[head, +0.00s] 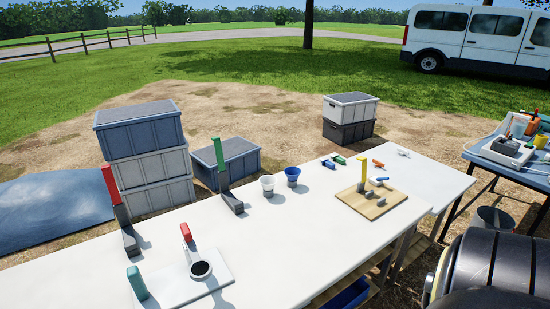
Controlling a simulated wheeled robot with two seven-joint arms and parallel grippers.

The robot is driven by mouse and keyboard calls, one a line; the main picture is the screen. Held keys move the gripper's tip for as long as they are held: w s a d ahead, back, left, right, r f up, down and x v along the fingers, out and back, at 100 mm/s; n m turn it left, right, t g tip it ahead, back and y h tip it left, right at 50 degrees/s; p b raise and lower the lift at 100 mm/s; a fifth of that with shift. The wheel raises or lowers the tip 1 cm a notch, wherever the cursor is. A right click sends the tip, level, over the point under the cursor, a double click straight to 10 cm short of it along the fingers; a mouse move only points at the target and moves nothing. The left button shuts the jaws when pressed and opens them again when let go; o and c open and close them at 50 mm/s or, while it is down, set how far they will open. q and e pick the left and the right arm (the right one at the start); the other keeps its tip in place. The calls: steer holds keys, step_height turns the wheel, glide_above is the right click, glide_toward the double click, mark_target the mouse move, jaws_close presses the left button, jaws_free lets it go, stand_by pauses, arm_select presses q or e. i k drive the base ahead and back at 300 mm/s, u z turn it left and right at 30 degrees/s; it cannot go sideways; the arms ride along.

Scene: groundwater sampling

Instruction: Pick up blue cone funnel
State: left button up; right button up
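A blue cone-shaped vessel (292,178), which looks like the blue cone funnel, stands upright on the white table (330,215) near its far edge. Its wide rim faces up; its lower end is too small to make out. A similar white cone-shaped vessel (267,187) stands just left of it, apart from it. Neither of my grippers shows in the head view, and nothing is seen touching the blue vessel.
A green-handled upright tool (219,160) stands left of the cones, a red-handled one (113,190) farther left. A wooden board (372,207) with a yellow-handled piece lies to the right. Stacked crates (150,165) stand behind the table. The table in front of the cones is clear.

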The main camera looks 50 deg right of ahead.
mark_target(292, 173)
steer(key=z, duration=3.4)
steer(key=i, duration=1.55)
steer(key=u, duration=2.4)
